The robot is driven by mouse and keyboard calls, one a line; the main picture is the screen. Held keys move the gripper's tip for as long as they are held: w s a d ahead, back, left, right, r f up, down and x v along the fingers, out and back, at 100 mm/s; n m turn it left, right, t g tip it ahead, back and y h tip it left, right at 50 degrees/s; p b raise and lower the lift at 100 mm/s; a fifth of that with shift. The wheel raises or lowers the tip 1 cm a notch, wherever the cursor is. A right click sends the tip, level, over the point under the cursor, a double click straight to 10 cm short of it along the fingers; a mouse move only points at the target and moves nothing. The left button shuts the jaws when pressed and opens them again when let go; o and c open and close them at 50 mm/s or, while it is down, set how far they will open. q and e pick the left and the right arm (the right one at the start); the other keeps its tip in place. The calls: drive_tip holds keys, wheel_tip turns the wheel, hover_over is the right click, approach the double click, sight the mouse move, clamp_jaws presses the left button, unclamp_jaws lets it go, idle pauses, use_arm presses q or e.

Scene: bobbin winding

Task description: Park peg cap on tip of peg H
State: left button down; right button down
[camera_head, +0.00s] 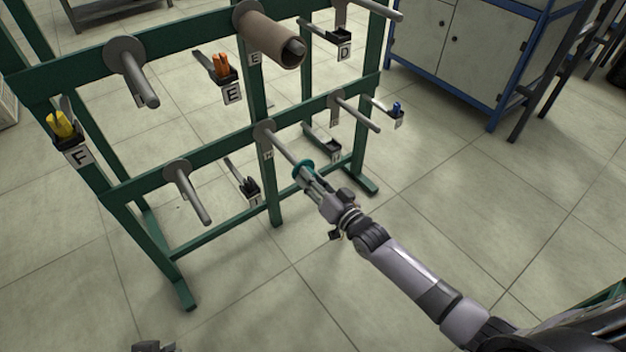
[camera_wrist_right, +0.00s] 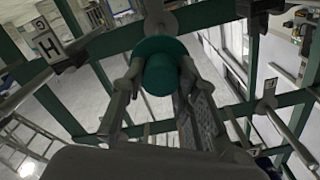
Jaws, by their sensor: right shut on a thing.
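The teal peg cap (camera_head: 303,170) is between the fingers of my right gripper (camera_head: 308,176), which is shut on it. In the right wrist view the cap (camera_wrist_right: 160,68) shows between the two fingertips (camera_wrist_right: 160,82). Peg H (camera_head: 281,146) is a grey rod that slants out from the green rack, with an H label below its base. The cap lies in line with the peg and at its tip; I cannot tell how far it sits over the tip. A dark grey piece at the bottom edge looks like a bit of my left gripper (camera_head: 153,347); its fingers are hidden.
The green rack (camera_head: 222,149) carries other bare pegs and small black holders. One peg above holds a brown cardboard tube (camera_head: 268,38). Holders with orange (camera_head: 221,64), yellow (camera_head: 60,125) and blue (camera_head: 397,107) items stick out. The floor in front is clear.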

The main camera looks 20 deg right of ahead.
drive_tip(key=c, duration=1.2)
unclamp_jaws()
